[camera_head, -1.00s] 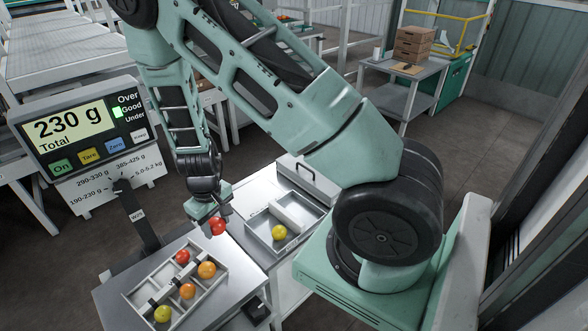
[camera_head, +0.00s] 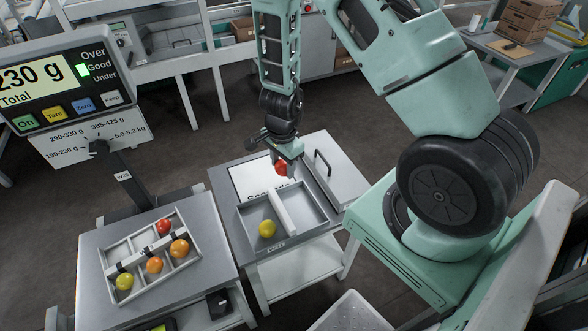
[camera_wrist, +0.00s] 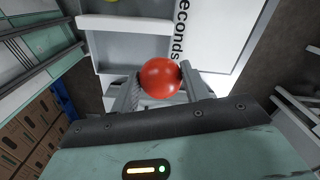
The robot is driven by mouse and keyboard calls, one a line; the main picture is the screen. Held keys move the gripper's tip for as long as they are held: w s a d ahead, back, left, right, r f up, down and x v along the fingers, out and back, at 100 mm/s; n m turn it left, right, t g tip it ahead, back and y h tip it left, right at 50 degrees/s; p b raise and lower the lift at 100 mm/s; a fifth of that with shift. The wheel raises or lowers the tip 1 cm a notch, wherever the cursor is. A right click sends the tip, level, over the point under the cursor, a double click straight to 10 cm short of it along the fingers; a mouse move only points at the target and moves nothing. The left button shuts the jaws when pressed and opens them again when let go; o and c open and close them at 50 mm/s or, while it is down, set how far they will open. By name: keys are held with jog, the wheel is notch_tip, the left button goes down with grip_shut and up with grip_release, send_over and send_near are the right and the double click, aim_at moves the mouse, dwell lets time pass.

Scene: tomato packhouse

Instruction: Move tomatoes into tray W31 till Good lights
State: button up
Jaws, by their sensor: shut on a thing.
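My gripper (camera_head: 282,160) is shut on a red tomato (camera_head: 281,169), held above the back of the grey two-part bin; the wrist view shows this tomato (camera_wrist: 160,78) between both fingers. The tray (camera_head: 192,262) on the scale at left holds a red tomato (camera_head: 164,227), two orange tomatoes (camera_head: 179,248) (camera_head: 154,265) and a yellow-green one (camera_head: 124,282). The scale display (camera_head: 38,77) reads 230 g, with the green light lit beside Good (camera_head: 83,69).
The two-part bin (camera_head: 240,220) holds a yellow tomato (camera_head: 267,228) in its left part; its right part looks empty. A lidded grey box (camera_head: 335,170) with a handle is at right. Cardboard boxes (camera_head: 528,22) sit on a far table.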

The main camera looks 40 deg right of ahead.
jog(key=m, duration=0.3)
jog(key=shift+s+d+f, duration=0.25)
jog(key=shift+f, duration=0.1)
jog(key=m, duration=0.6)
jog(key=shift+s+d+f, duration=0.3)
jog(key=shift+d+f, duration=0.05)
jog(key=shift+d, duration=0.05)
jog(key=m, duration=0.4)
jog(key=m+b, duration=0.1)
jog(key=m, duration=0.1)
jog(key=shift+s+d+f, duration=0.3)
jog(key=shift+s+f, duration=0.1)
jog(key=b, duration=0.9)
send_over(293, 199)
notch_tip(293, 199, down, 9)
jog(key=shift+f, duration=0.1)
jog(key=shift+f+b, duration=0.5)
jog(key=shift+b, duration=0.05)
jog(key=o, duration=0.8)
jog(key=c, duration=0.3)
